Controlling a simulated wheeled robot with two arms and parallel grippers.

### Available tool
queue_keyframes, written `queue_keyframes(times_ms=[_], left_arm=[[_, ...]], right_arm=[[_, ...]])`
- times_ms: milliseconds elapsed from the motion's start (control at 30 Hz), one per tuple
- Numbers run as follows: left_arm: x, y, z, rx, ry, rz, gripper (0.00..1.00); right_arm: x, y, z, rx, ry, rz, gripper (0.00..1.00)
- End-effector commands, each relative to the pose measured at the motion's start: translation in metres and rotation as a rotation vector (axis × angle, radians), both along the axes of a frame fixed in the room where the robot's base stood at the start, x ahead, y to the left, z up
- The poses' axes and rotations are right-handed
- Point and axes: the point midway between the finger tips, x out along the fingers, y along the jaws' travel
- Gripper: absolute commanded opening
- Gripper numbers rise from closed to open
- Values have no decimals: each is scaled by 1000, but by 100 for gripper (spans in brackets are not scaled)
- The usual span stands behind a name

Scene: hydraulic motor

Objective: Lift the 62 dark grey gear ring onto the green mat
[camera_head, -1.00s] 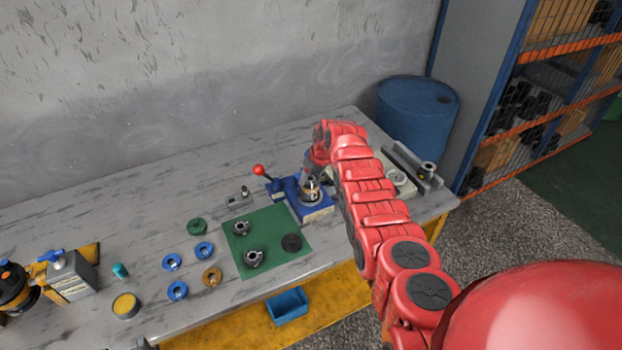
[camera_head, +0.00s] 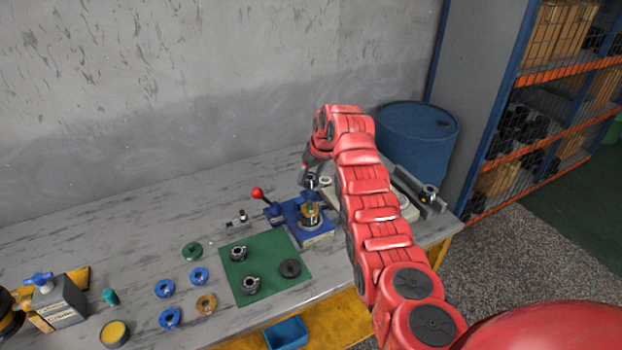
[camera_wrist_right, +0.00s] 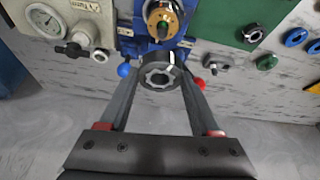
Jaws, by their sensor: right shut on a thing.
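The dark grey gear ring (camera_wrist_right: 160,77) is held between the fingers of my right gripper (camera_wrist_right: 158,80) in the right wrist view. In the head view my right gripper (camera_head: 311,179) is above the blue fixture (camera_head: 314,236), and the ring is small there, apart from the fixture. A brass-coloured part (camera_head: 310,213) stands in the fixture; it also shows in the wrist view (camera_wrist_right: 163,18). The green mat (camera_head: 268,252) lies left of the fixture with two dark gear parts (camera_head: 239,254) and a dark disc (camera_head: 290,268) on it. My left gripper is out of view.
A red-knobbed lever (camera_head: 257,194) rises from the fixture beside the mat. Blue rings (camera_head: 199,276), a green ring (camera_head: 192,251) and a brass ring (camera_head: 206,304) lie left of the mat. A gauge unit (camera_wrist_right: 75,25) stands on the fixture's other side.

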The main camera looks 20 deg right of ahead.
Motion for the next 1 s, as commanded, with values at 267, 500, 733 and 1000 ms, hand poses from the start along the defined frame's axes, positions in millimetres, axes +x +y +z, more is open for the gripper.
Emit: queue_keyframes(times_ms=[267,500,733,1000], left_arm=[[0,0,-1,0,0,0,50],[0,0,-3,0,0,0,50],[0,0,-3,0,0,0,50],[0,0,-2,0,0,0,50]], right_arm=[[1,0,4,-1,-2,1,0],[1,0,14,-1,-3,1,0],[0,0,17,0,-2,1,0],[-2,-3,10,5,-2,-13,0]])
